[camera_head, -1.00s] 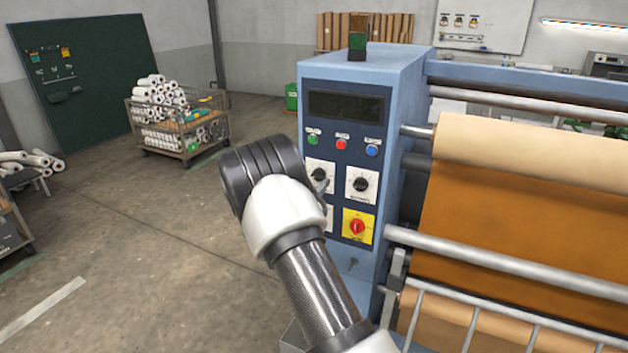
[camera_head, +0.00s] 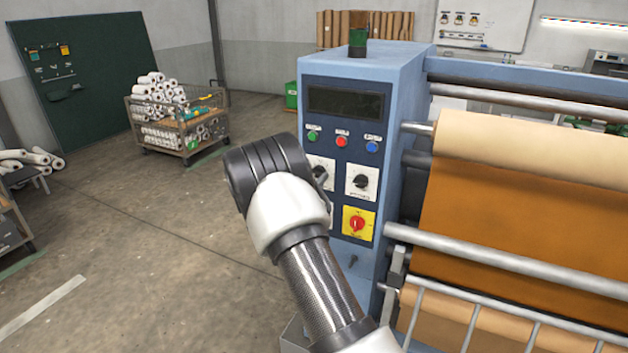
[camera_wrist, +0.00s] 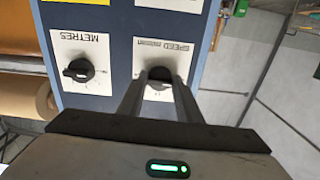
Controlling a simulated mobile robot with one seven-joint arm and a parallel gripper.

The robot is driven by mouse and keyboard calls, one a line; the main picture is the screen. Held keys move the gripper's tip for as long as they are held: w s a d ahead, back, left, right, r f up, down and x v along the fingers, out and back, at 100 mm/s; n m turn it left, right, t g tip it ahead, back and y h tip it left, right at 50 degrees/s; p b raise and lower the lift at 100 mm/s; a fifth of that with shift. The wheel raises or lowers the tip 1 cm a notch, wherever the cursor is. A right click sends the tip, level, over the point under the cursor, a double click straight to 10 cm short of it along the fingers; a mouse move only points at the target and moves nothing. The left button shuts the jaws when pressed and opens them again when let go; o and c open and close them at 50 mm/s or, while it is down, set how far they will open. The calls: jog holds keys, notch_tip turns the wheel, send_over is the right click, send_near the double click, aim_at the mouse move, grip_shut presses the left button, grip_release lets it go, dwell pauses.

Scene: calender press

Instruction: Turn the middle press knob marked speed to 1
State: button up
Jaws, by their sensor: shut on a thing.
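The speed knob (camera_wrist: 159,77) is black on a white plate marked SPEED, which appears upside down in the wrist view. My gripper (camera_wrist: 160,80) has one finger on each side of this knob and is shut on it. The fingers cover part of the dial, so I cannot read the pointer or its scale. In the head view, only a sliver of the speed plate (camera_head: 322,165) shows beside my wrist, which hides most of the gripper.
The METRES knob (camera_wrist: 78,71) sits beside it on its own plate, also in the head view (camera_head: 361,181). Below are a red knob on a yellow plate (camera_head: 357,224); above, green, red and blue buttons (camera_head: 341,142). The press rollers (camera_head: 520,150) lie right. Floor at left is open.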

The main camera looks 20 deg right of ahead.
jog(key=m+b, duration=0.1)
jog(key=b, duration=0.2)
jog(key=shift+f+m, duration=0.35)
jog(key=shift+m, duration=0.05)
jog(key=m+b, duration=0.2)
jog(key=b, duration=0.2)
jog(key=shift+r+m+b, duration=0.15)
jog(key=shift+m+b, duration=1)
jog(key=shift+b, duration=0.3)
jog(key=shift+r+m+b, duration=0.15)
jog(key=shift+m+b, duration=1)
jog(key=shift+b, duration=0.3)
jog(key=shift+a, duration=0.1)
jog(key=o, duration=1)
jog(key=shift+o, duration=0.2)
jog(key=shift+r, duration=0.1)
jog(key=v, duration=1.7)
